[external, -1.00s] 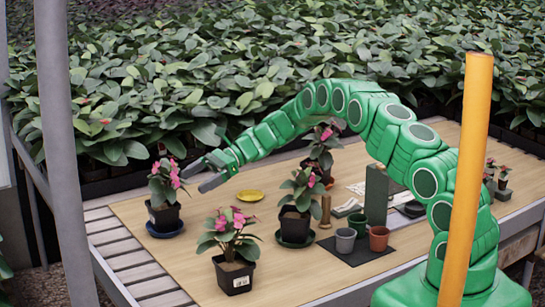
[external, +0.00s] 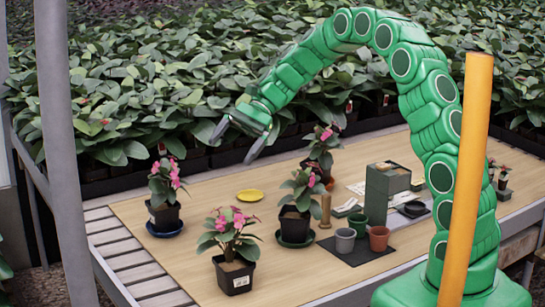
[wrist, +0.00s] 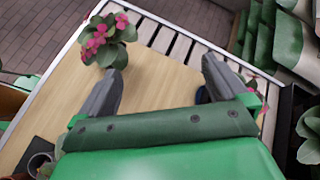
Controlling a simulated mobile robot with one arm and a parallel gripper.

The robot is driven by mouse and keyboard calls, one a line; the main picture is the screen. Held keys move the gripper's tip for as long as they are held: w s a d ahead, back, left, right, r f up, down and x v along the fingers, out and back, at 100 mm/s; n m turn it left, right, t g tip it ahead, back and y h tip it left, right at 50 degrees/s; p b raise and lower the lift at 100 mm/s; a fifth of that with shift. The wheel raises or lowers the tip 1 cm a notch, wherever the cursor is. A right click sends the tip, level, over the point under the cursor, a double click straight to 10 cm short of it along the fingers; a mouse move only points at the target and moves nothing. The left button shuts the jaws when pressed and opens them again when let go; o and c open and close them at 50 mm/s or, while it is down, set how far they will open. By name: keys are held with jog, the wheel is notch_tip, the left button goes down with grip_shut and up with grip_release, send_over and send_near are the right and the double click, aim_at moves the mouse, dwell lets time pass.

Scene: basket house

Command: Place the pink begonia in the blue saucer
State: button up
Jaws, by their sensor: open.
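A begonia with pink flowers (external: 164,183) stands upright in a dark pot at the table's left; the pot appears to sit in the blue saucer (external: 166,232). In the wrist view, a bit of the blue saucer (wrist: 201,94) shows beside the right finger, which partly hides pink flowers. A second pink-flowered begonia (external: 228,232) stands in a black pot at the front, with no saucer seen under it; a pink-flowered plant (wrist: 108,40) also shows at upper left in the wrist view. My gripper (external: 233,148) is open and empty, above the table's back edge.
An empty yellow saucer (external: 250,195) lies mid-table. A potted plant stands in a green saucer (external: 294,241). Small pots, including a terracotta one (external: 379,238), stand near a dark green box (external: 388,185). An orange post (external: 468,180) is in front.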

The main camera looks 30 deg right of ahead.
jog(key=s+d+r+n+h, duration=0.1)
jog(key=s+d+n+h, duration=0.2)
jog(key=s+d, duration=0.5)
jog(key=s+d+r+n+h, duration=0.2)
jog(key=s+d, duration=0.5)
jog(key=s, duration=1.2)
jog(key=s+d+r+n+t+h, duration=0.1)
jog(key=s+d+n+h, duration=0.4)
jog(key=s, duration=0.9)
jog(key=d+r, duration=0.1)
jog(key=d, duration=0.2)
jog(key=shift+s+d+h, duration=0.3)
jog(key=shift+s, duration=0.05)
